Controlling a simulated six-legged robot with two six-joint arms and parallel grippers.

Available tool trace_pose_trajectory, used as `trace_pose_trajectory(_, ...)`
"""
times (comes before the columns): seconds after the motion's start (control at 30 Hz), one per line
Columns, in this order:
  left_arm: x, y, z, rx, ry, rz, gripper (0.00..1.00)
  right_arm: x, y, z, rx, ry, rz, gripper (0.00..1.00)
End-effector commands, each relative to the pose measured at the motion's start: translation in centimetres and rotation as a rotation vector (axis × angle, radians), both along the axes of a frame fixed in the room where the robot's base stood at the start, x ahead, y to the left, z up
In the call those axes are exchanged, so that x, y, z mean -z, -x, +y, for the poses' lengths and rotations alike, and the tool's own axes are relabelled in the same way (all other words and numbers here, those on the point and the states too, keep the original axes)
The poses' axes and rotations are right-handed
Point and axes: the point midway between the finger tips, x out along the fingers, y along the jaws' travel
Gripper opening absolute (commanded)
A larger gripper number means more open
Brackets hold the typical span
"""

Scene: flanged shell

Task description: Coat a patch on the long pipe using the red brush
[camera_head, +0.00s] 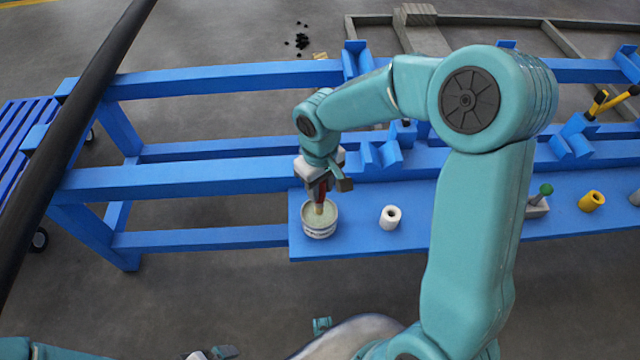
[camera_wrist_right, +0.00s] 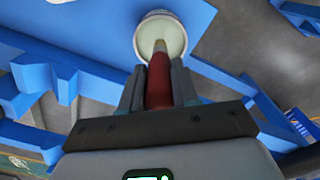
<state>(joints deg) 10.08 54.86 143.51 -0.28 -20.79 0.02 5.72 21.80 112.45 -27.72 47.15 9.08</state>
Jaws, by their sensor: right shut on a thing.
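The long pipe (camera_head: 75,120) is black and runs diagonally across the left of the head view, over the blue rack. The red brush (camera_head: 320,190) is upright in my right gripper (camera_head: 323,183), bristles down. In the wrist view, my right gripper (camera_wrist_right: 158,85) is shut on the red handle (camera_wrist_right: 159,82). The bristles are at the mouth of a white bucket (camera_head: 319,229) of pale coating; whether they touch the coating I cannot tell. The bucket also shows in the wrist view (camera_wrist_right: 143,28). My left gripper (camera_head: 212,353) is partly cut off at the bottom edge; its jaws are unclear.
The bucket stands at the left end of a blue shelf (camera_head: 450,215). A white roll (camera_head: 390,217), a green-knobbed tool (camera_head: 541,196) and a yellow cylinder (camera_head: 592,201) stand along it. Blue rails (camera_head: 190,178) span between the pipe and the shelf. Open floor lies in front.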

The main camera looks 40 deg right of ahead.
Motion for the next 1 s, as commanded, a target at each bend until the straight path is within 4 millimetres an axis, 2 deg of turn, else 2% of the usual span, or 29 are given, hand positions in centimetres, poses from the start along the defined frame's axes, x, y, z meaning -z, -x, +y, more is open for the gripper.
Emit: trace_pose_trajectory(1.0,0.76,0.0,0.0,0.0,0.0,0.0,1.0,0.88,0.0,-0.01,0.0,0.0,0.0,0.0)
